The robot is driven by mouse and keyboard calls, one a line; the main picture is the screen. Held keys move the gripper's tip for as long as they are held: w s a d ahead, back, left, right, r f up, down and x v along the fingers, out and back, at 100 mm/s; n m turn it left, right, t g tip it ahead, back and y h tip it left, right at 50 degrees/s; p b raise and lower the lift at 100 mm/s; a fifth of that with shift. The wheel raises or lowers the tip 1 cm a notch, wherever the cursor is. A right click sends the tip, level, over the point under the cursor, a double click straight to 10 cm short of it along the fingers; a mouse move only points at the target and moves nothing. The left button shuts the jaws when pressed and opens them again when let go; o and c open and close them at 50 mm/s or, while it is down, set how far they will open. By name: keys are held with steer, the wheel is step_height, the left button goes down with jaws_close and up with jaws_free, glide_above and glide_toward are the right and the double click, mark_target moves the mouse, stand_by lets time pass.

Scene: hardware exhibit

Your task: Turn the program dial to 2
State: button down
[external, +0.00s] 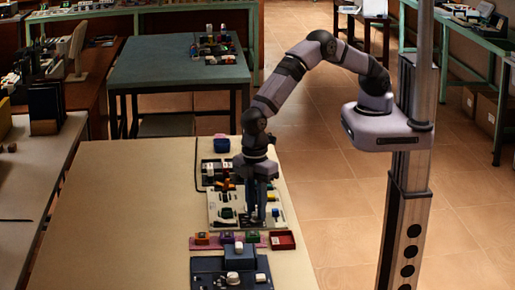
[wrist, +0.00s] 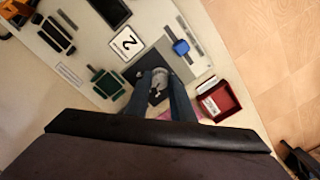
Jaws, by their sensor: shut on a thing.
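My gripper (external: 260,212) points straight down over the pale control panel (external: 222,222) on the long table. In the wrist view my gripper (wrist: 160,80) has its two blue fingers on either side of a round grey dial (wrist: 159,74), shut on it. The dial sits on a dark grey square plate of the panel, and the fingers hide its sides. A white card with a black "2" (wrist: 126,42) lies beside the plate. Which way the dial points, I cannot tell. In the external view the fingers hide the dial.
A blue part (wrist: 181,47) and a dark green part (wrist: 107,83) sit on the panel near the dial. A red tray (wrist: 219,101) is close by at the right. A dark blue device (external: 232,275) stands nearer the external camera. The table's left side (external: 110,220) is clear.

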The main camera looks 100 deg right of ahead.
mark_target(256, 212)
stand_by(0.4)
steer(key=c, duration=1.5)
jaws_free()
steer(key=shift+c, duration=0.2)
steer(key=shift+r, duration=0.15)
steer(key=shift+d+r+b, duration=0.1)
steer(key=shift+r+b, duration=1)
steer(key=shift+r, duration=2.5)
